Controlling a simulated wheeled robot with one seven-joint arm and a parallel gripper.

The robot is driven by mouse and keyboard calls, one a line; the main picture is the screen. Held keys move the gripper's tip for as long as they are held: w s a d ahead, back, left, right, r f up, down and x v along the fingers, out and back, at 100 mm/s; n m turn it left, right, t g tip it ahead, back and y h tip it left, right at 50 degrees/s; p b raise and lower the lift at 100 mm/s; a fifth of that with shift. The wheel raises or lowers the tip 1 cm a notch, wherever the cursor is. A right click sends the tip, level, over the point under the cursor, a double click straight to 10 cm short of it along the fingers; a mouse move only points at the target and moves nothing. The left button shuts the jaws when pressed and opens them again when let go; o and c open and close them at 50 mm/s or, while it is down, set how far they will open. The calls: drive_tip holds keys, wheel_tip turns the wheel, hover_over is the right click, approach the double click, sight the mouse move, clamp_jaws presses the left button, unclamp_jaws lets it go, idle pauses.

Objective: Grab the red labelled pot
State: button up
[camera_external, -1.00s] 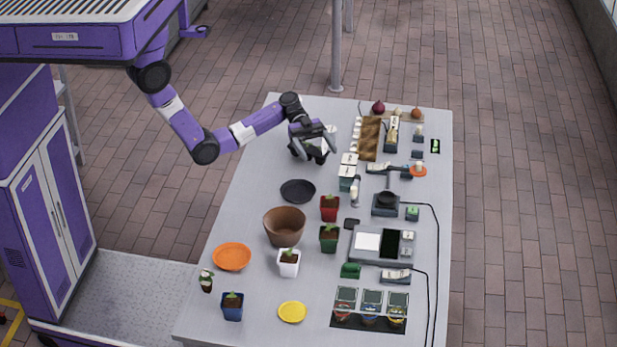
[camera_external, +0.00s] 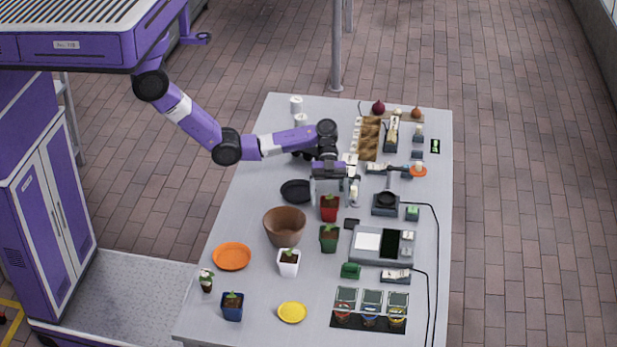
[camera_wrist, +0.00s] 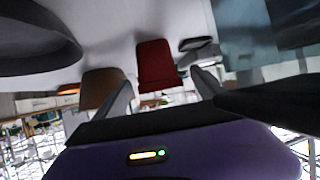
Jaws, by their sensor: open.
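The red pot (camera_external: 330,210) with a small green seedling stands upright on the table, right of the large brown pot. No label can be read on it. The fingers are open and hold nothing. My gripper hides part of the table behind the pot.
The brown pot (camera_external: 285,227) and black saucer (camera_external: 296,190) are close on the left. A green pot (camera_external: 329,239) stands just in front, and a white pot (camera_external: 288,262) farther forward. A scale-like device (camera_external: 386,203) is to the right.

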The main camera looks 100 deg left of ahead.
sight(330, 215)
drive_tip(key=shift+p+x, duration=0.6)
drive_tip(key=shift+x, duration=2.1)
drive_tip(key=shift+a, duration=0.1)
clamp_jaws()
